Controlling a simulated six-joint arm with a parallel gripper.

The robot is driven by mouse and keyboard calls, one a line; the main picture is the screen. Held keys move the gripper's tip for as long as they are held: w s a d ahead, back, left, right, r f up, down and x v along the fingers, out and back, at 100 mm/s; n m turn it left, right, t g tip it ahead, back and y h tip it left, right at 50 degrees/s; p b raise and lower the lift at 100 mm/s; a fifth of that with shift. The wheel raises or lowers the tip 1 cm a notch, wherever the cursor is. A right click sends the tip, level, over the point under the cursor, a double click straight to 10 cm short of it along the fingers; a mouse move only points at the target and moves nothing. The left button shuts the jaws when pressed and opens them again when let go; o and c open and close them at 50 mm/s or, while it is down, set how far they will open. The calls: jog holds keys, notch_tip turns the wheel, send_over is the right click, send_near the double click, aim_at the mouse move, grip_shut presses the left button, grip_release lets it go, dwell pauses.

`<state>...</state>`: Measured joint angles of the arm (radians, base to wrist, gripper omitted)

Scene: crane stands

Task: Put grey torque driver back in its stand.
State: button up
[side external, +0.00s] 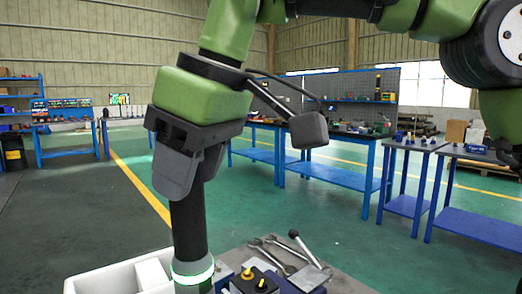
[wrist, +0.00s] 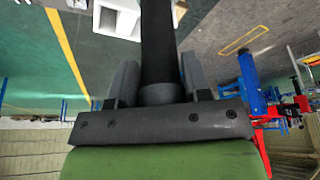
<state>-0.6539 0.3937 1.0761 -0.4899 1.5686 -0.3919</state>
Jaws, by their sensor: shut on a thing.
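My gripper (side external: 190,172) points down and is shut on the grey torque driver (side external: 188,232), a dark, upright cylinder. A glowing pale green ring (side external: 193,274) circles its lower end at the bottom edge of the side view. I cannot tell whether the ring belongs to the driver or to its stand. In the wrist view the driver (wrist: 158,45) runs between the two fingers of my gripper (wrist: 156,85) toward the top edge. The driver's far tip is out of sight in both views. I cannot make out the stand clearly.
A white open tray (side external: 98,282) lies left of the driver; white box walls (wrist: 120,20) also show in the wrist view. To the right are a black box with a yellow knob (side external: 256,282), wrenches (side external: 280,254) and a black-knobbed lever (side external: 305,247). Blue workbenches (side external: 330,172) stand far behind.

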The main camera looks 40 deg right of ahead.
jog(key=s+a+n, duration=0.2)
jog(key=s+a, duration=0.3)
jog(key=a, duration=0.4)
jog(key=shift+f+n+g+y, duration=0.15)
jog(key=shift+n+g+y, duration=0.15)
jog(key=shift+n+y, duration=0.1)
jog(key=shift+s, duration=0.1)
jog(key=shift+f, duration=3)
notch_tip(320, 180, down, 9)
jog(key=o, duration=1.2)
jog(key=shift+f, duration=0.1)
jog(key=shift+o, duration=0.7)
jog(key=shift+f, duration=0.1)
